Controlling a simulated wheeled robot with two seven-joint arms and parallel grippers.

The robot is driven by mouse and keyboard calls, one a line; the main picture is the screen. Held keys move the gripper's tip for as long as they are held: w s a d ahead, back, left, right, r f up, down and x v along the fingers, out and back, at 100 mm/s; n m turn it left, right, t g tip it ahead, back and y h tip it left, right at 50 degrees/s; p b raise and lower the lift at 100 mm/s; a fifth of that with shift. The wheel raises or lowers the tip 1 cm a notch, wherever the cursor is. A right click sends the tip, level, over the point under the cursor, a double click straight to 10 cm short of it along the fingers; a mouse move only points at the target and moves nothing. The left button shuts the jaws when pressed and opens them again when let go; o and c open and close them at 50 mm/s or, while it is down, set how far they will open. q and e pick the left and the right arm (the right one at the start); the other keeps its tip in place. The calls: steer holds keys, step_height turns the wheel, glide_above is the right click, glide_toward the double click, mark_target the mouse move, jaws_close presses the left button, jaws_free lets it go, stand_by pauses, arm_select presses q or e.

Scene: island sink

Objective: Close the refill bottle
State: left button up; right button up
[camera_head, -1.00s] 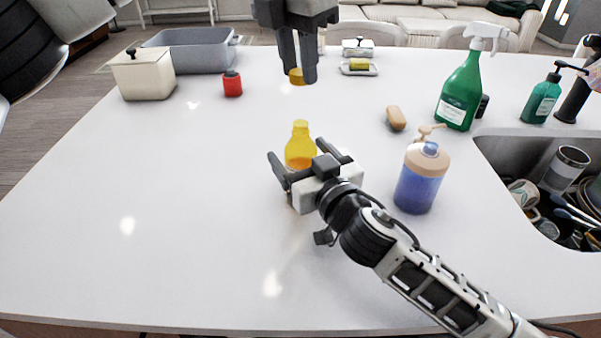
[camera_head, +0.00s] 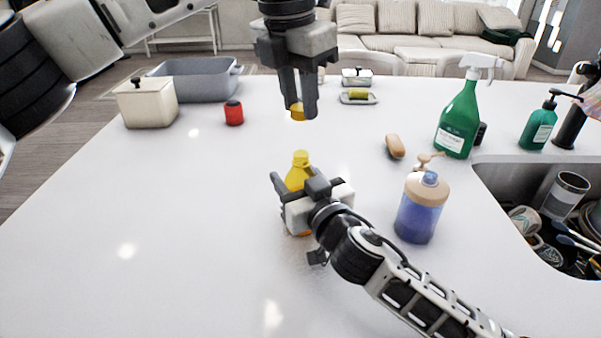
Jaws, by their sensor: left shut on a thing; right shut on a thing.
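The yellow refill bottle (camera_head: 298,178) stands upright on the white counter, with its neck free at the top. My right gripper (camera_head: 298,187) is shut on its body from the near right side and hides much of its lower part. My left gripper (camera_head: 298,112) points down above the counter, beyond the bottle in the picture. It is shut on a small orange-yellow cap (camera_head: 298,113) between its fingertips. The cap is apart from the bottle's neck.
A blue pump bottle (camera_head: 420,208) stands close to the right of my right gripper. A sponge (camera_head: 395,146), a green spray bottle (camera_head: 457,125) and the sink (camera_head: 490,185) lie farther right. A red jar (camera_head: 233,113) stands back left. The left counter is clear.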

arm_select(q)
glide_above(301, 154)
steer(key=shift+a+f, duration=0.1)
steer(key=shift+f, duration=2.15)
steer(key=shift+f, duration=0.9)
steer(key=shift+f, duration=0.6)
